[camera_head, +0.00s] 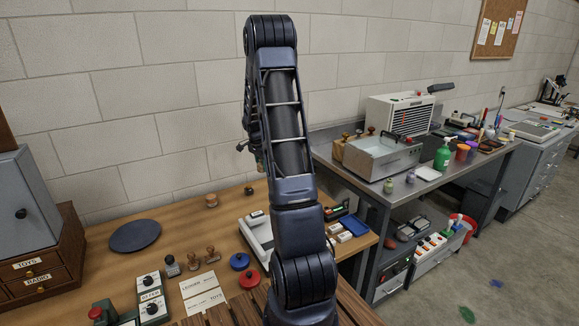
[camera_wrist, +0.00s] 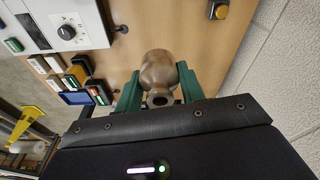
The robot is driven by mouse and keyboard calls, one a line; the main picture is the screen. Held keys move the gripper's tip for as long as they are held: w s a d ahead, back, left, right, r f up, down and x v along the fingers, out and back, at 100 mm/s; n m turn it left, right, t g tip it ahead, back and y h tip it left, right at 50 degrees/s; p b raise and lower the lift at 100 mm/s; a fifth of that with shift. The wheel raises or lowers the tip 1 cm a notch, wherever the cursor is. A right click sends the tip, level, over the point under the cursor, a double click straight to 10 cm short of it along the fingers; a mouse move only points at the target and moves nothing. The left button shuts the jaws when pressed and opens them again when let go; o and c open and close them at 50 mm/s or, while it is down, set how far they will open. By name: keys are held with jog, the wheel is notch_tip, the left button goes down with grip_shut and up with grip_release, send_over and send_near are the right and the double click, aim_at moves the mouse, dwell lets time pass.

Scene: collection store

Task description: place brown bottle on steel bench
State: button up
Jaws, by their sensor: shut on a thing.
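The brown bottle (camera_wrist: 158,72) sits between the green fingers of my gripper (camera_wrist: 158,92) in the wrist view, its neck towards the camera. The gripper is shut on it, above the wooden table. In the head view my raised arm hides most of the gripper, and I cannot make out the bottle there. The steel bench (camera_head: 404,194) stands to the right along the wall, apart from the gripper. Its front edge has a bare strip.
The wooden table (camera_head: 185,230) holds a dark round plate (camera_head: 135,235), stamps and cards. A white cabinet-like device (camera_head: 400,112) stands behind.

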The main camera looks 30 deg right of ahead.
notch_tip(320, 180, up, 20)
jog(key=s+d, duration=0.3)
jog(key=d, duration=0.7)
jog(key=s+d, duration=0.2)
jog(key=d, duration=0.7)
jog(key=m, duration=0.2)
send_over(400, 186)
notch_tip(400, 186, down, 5)
notch_tip(400, 186, down, 20)
jog(key=shift+w+f, duration=0.1)
jog(key=shift+f, duration=0.1)
jog(key=shift+f, duration=0.15)
jog(key=o, duration=1)
